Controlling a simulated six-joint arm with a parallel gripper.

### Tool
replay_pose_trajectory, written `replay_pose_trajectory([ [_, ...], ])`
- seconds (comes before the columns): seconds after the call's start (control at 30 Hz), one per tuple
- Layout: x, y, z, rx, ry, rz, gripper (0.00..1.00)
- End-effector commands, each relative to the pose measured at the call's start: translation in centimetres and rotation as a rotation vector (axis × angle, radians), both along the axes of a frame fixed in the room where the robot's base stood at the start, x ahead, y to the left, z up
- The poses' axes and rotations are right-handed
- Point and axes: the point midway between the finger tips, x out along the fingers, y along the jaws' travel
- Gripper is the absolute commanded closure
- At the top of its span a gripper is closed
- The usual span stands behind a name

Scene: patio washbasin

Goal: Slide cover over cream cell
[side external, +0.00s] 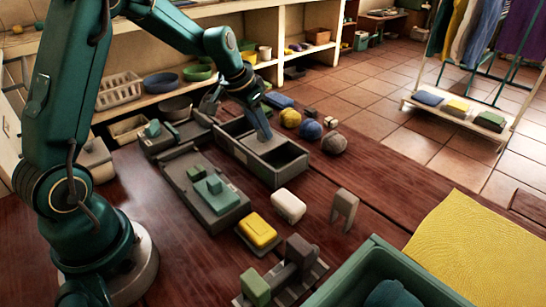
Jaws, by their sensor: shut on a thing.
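A dark grey open box (262,174) with compartments stands on the wooden table, right of the arm. My gripper (261,132) reaches down into the box near its middle and is shut on a grey piece there, seemingly the cover. The fingertips and the held piece blend together, so its outline and its fit with the box walls are unclear. The near right compartment looks dark and open. I cannot make out which cell is the cream one.
A long grey tray (177,184) with green blocks lies left of the box. A white soap (288,206), yellow soap (258,229) and grey arch (345,209) stand in front. Several balls (311,129) lie behind. A teal bin (366,249) fills the front right.

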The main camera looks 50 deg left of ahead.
Motion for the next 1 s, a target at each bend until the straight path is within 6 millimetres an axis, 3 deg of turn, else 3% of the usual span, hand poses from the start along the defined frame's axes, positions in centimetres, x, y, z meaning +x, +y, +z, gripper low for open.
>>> replay_pose_trajectory([
  [0.13,0.0,1.9,0.0,0.000,-0.002,0.003,1.00],
  [0.47,0.0,2.1,0.0,0.001,-0.003,-0.002,1.00],
  [0.5,0.0,2.0,0.0,0.001,-0.003,-0.002,0.61],
  [0.57,0.0,2.0,0.0,0.001,-0.003,-0.002,0.43],
  [0.87,0.0,2.0,0.1,0.000,-0.003,-0.001,0.43],
  [1.0,-0.3,2.1,1.1,0.002,-0.006,-0.001,0.43],
])
